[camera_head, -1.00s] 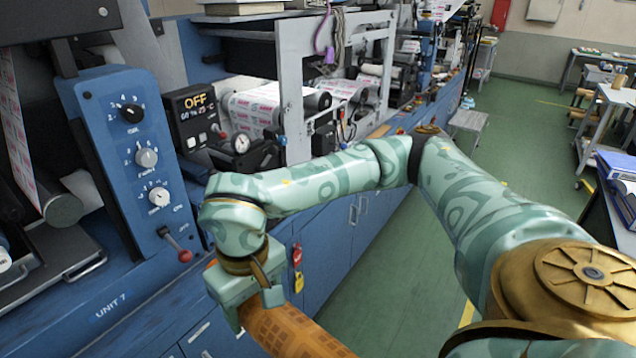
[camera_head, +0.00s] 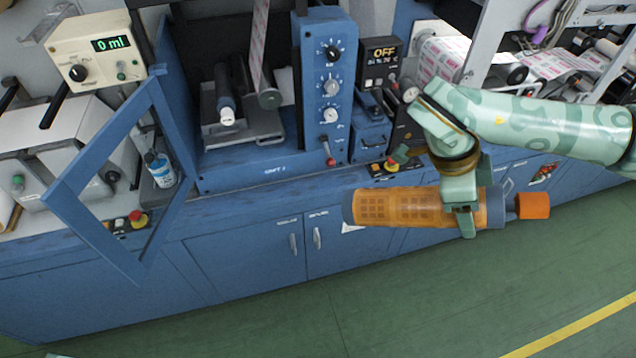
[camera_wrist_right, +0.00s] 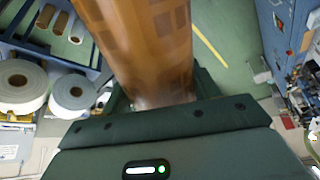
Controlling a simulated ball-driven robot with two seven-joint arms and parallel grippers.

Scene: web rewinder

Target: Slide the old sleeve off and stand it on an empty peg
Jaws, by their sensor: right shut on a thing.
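My right gripper (camera_head: 466,222) is shut around the orange sleeve (camera_head: 400,207), which has a grid of darker patches and grey-blue end bands. The sleeve lies nearly level in the air in front of the blue cabinets. A short dark neck and an orange end piece (camera_head: 533,205) show at its right end; I cannot tell if they belong to it. In the right wrist view the sleeve (camera_wrist_right: 150,40) runs up from between the jaws. I cannot make out an empty peg.
The blue printing unit (camera_head: 255,170) with dark rollers (camera_head: 224,95) stands behind, left of the sleeve. An open blue frame door (camera_head: 75,210) juts out at left. Green floor (camera_head: 400,310) is clear in front. Wide rolls (camera_wrist_right: 72,92) show in the right wrist view.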

